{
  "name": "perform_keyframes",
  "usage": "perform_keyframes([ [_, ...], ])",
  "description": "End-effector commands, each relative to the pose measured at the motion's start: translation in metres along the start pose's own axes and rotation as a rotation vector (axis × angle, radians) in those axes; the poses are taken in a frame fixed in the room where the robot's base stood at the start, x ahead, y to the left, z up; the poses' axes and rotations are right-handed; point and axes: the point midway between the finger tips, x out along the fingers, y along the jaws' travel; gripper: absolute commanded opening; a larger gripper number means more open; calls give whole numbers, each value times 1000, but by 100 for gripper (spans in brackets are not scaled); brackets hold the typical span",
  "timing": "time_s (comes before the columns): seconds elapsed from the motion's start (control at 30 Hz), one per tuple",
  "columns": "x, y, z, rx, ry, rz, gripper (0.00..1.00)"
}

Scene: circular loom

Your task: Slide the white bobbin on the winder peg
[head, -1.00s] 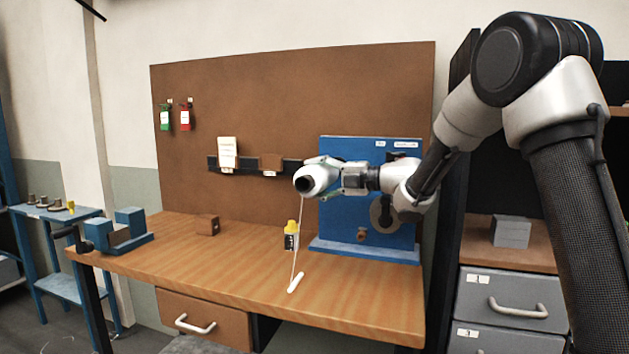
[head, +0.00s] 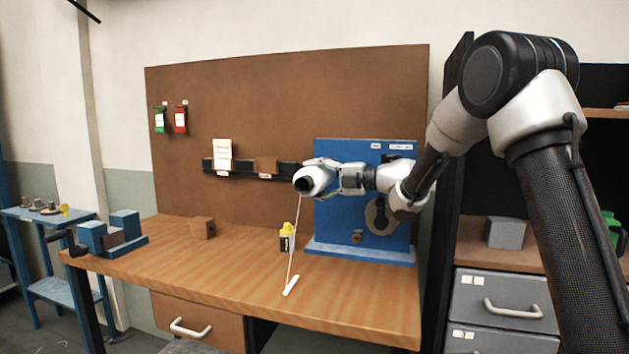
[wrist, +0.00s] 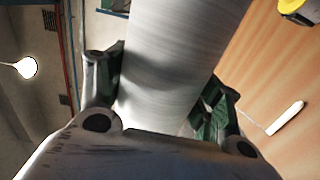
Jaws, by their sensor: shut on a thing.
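The white bobbin (head: 313,182) is held in my gripper (head: 322,170), in front of the left edge of a blue panel and above the bench. Its dark round end faces the head camera. In the wrist view the bobbin (wrist: 185,50) is a large white wound cylinder between the two fingers of my gripper (wrist: 160,92), which is shut on it. A thin white thread hangs from the bobbin to a small white stick (head: 291,287) on the bench. A blue U-shaped stand with a dark crank (head: 109,235) is on the bench's left end. I cannot make out the winder peg.
The blue panel (head: 340,215) carries a grey disc (head: 379,214). A brown block (head: 202,228) sits farther left. The wooden bench top (head: 220,265) is mostly clear. Grey drawers (head: 500,305) are at the right.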

Motion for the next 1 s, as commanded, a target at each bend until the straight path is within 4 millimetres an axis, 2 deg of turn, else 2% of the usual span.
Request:
perform_keyframes([
  [0.17, 0, 1, 3, -1, 0, 2, 8],
  [1.0, 0, 1, 44, -2, 0, 1, 8],
])
